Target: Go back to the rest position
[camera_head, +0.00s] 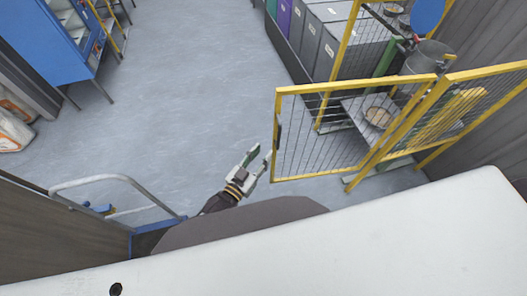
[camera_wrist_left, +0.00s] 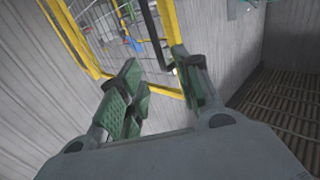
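My left gripper (camera_head: 259,156) is in the lower middle of the head view, above the grey floor and just left of the yellow mesh gate (camera_head: 283,92). Its two fingers are spread and nothing is between them. In the left wrist view the fingers of the left gripper (camera_wrist_left: 160,85) also stand apart and empty, with a yellow frame and mesh (camera_wrist_left: 170,20) beyond them. I cannot tell whether the gripper touches the gate. My right gripper is in neither view.
A round pan of tan material (camera_head: 378,117) sits behind the gate, below a metal bucket (camera_head: 428,58). Grey cabinets (camera_head: 330,50) stand at the back. A blue cabinet (camera_head: 62,45) is at top left, a cart with a grey handle (camera_head: 110,180) at lower left. The middle floor is clear.

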